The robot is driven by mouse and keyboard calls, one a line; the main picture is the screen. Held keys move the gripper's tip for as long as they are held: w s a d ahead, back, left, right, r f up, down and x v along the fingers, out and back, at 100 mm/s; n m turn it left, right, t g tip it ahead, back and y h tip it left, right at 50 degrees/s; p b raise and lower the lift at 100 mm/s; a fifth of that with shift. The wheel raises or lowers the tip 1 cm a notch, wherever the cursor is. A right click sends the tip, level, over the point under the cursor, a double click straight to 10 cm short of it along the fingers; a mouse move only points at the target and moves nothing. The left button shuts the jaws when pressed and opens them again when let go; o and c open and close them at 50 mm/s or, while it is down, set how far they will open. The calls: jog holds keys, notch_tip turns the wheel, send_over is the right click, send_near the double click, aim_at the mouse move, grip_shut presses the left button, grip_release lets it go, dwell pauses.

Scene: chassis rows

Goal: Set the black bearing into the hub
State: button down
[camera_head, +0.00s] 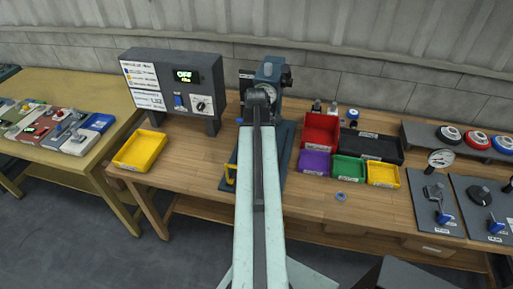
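I cannot clearly make out the black bearing. A dark round part (481,195) lies on a dark plate at the right of the bench, but I cannot tell whether it is the bearing. A blue-grey machine (270,72) stands at the back middle of the bench on a dark base plate (286,140). My arm covers much of its front, and I cannot make out the hub. My arm reaches from the bottom middle up to a dark joint in front of the machine. My gripper does not show.
Red (320,130), purple (314,162), green (349,168) and yellow (383,174) bins stand right of the machine. A small blue ring (341,196) lies before them. A control box (174,87) and yellow tray (139,150) stand left. A second table (75,92) is far left.

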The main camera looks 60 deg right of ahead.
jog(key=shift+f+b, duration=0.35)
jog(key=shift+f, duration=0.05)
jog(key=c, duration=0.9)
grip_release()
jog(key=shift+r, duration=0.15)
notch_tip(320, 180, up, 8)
jog(key=p, duration=0.8)
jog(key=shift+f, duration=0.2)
